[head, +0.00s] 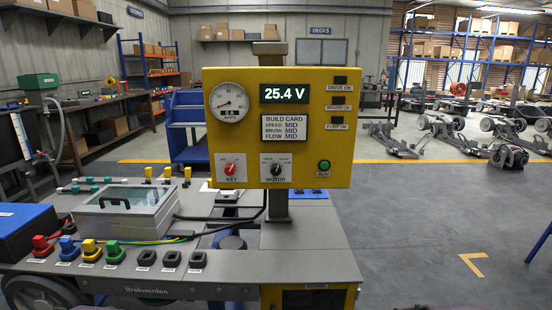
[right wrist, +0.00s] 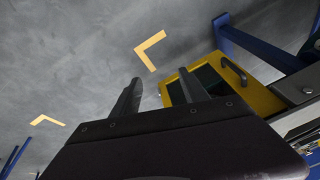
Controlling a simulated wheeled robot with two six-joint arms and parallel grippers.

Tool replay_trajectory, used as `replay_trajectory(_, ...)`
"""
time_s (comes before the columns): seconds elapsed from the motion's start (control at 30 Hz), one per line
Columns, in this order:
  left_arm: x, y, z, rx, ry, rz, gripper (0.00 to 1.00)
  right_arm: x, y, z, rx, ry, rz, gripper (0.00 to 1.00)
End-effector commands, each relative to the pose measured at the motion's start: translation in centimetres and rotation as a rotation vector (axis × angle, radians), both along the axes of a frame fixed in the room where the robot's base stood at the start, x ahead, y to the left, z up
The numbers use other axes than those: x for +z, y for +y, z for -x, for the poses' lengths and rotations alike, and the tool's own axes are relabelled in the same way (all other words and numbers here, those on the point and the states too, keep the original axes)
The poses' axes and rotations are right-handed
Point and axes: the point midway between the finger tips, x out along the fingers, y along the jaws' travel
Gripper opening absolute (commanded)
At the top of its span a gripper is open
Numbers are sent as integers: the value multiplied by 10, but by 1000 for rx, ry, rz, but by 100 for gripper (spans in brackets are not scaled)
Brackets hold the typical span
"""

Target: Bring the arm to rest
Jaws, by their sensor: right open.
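My right gripper (right wrist: 160,76) shows in the right wrist view, with its two dark fingers apart and nothing between them. It is over the grey floor, and a yellow box with a dark window and a black handle (right wrist: 233,71) shows just beyond and to the right of the fingers. In the head view neither gripper can be made out; only a dark sliver shows at the bottom edge, right of the middle. My left arm is not in view.
A yellow control panel (head: 340,150) reading 25.4 V stands on a grey chassis (head: 300,236). On the chassis are a clear-lidded box (head: 125,212) and several coloured connectors. The grey floor (head: 430,220) to the right is open. A blue bar (right wrist: 262,45) lies near the gripper.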

Motion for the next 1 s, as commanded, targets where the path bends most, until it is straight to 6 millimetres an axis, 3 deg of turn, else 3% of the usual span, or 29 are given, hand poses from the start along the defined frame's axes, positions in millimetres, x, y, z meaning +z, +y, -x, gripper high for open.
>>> replay_trajectory(0.1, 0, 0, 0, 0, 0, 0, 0, -15, -6, 55, 272, 199, 77, 52)
replay_trajectory(0.2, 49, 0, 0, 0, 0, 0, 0, 34, -5, 52, 285, 187, 78, 52)
replay_trajectory(0.47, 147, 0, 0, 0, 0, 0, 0, 132, -5, 51, 282, 185, 77, 52)
replay_trajectory(0.7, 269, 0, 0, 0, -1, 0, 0, 255, -4, 51, 280, 185, 77, 52)
replay_trajectory(0.83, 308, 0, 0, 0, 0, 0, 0, 294, -4, 51, 279, 185, 76, 52)
replay_trajectory(1.0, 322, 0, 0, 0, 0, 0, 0, 308, -4, 51, 279, 184, 75, 52)
